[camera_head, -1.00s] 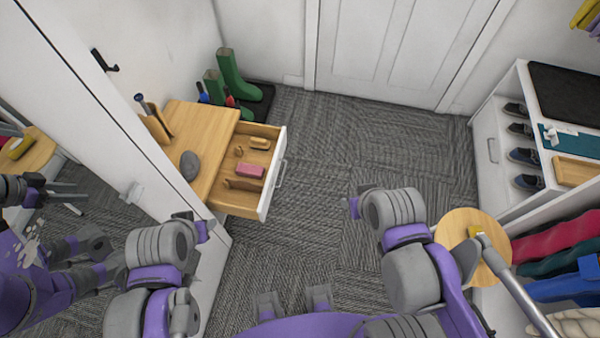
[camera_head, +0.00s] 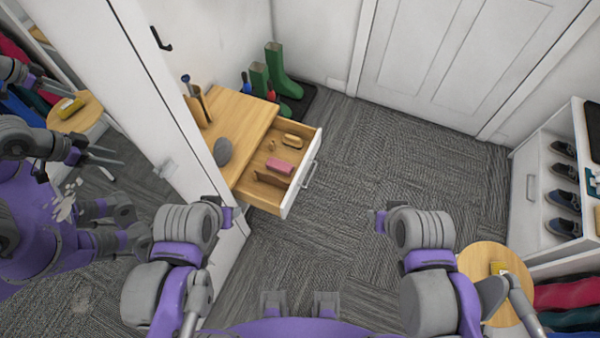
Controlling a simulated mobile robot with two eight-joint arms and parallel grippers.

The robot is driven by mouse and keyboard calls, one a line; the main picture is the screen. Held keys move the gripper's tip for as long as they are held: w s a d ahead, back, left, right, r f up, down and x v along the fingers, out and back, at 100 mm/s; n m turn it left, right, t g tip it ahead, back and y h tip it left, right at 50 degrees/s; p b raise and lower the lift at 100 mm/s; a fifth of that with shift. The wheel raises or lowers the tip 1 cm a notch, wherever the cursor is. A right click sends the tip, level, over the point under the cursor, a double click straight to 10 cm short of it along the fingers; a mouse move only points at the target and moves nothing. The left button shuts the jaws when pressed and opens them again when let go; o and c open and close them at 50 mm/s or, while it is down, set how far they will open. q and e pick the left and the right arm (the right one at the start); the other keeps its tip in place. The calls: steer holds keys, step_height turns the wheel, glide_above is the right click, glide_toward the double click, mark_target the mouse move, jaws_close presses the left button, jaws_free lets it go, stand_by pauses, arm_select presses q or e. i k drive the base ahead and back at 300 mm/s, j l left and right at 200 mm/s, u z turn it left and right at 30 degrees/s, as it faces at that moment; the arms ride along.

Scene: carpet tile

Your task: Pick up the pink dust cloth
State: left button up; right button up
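A small pink block-shaped item, which I take to be the pink dust cloth (camera_head: 281,166), lies in the open drawer (camera_head: 303,181) of the wooden cabinet, among small brown wooden items. Nothing holds it. My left arm comes up at the lower left; its far end, where I take the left gripper (camera_head: 229,216) to be, is below and left of the drawer. My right arm's far end, where I take the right gripper (camera_head: 379,222) to be, is over the carpet, right of the drawer. Both are clear of the cloth. Their fingers cannot be made out.
A grey oval stone-like object (camera_head: 222,151) rests on the wooden cabinet top (camera_head: 243,118). Green boots (camera_head: 284,72) stand behind. A mirror edge (camera_head: 170,110) rises close to my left arm. A round stool (camera_head: 497,261) and a shoe shelf (camera_head: 531,190) stand right. Carpet (camera_head: 390,150) between is open.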

mark_target(274, 164)
steer(key=u, duration=2.55)
steer(key=z, duration=2.25)
steer(key=i+l+u, duration=0.3)
steer(key=l, duration=0.3)
steer(key=i+l+u, duration=0.3)
steer(key=l, duration=0.35)
